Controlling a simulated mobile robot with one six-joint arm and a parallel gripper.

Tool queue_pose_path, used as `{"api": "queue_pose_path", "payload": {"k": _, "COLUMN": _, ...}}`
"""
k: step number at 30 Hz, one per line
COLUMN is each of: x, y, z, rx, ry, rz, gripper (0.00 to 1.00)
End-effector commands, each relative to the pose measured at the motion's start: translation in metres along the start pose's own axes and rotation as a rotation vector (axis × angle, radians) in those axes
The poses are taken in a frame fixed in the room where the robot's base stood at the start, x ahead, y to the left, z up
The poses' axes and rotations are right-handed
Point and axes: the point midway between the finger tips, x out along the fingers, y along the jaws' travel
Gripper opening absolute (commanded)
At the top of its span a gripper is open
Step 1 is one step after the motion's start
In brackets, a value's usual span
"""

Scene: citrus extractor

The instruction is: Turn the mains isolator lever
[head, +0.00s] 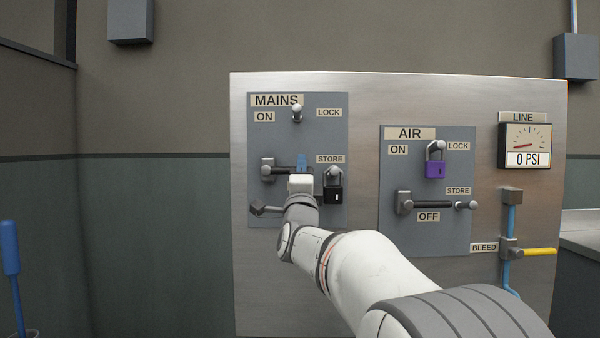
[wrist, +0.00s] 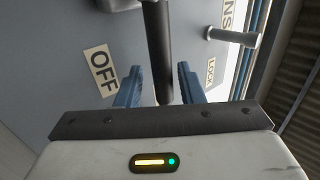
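The mains isolator lever has a grey pivot block (head: 268,168) on the grey MAINS panel (head: 330,107). Its dark handle points right, roughly level, with its end hidden behind my gripper (head: 301,162) in the head view. In the wrist view the black handle (wrist: 157,45) runs down between the two blue fingers of my gripper (wrist: 159,83). A gap shows on each side of the handle, so the fingers are open around it. The OFF label (wrist: 100,69) shows beside it. The upper peg (head: 297,114) near LOCK is bare.
A black padlock (head: 333,194) hangs under STORE, just right of my gripper. The AIR panel (head: 390,175) to the right has a purple padlock (head: 435,170) and a level lever (head: 432,204). A yellow bleed handle (head: 540,251) is lower right. The gauge (head: 525,143) reads 0 PSI.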

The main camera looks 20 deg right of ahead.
Motion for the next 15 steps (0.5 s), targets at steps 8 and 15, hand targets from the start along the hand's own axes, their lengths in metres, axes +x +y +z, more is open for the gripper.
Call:
{"api": "queue_pose_path", "payload": {"k": 8, "x": -0.001, "y": -0.001, "z": -0.002, "rx": 0.0, "ry": 0.003, "rz": -0.002, "gripper": 0.36}}
{"api": "queue_pose_path", "payload": {"k": 15, "x": -0.03, "y": -0.001, "z": -0.001, "rx": 0.001, "ry": 0.002, "rz": -0.001, "gripper": 0.36}}
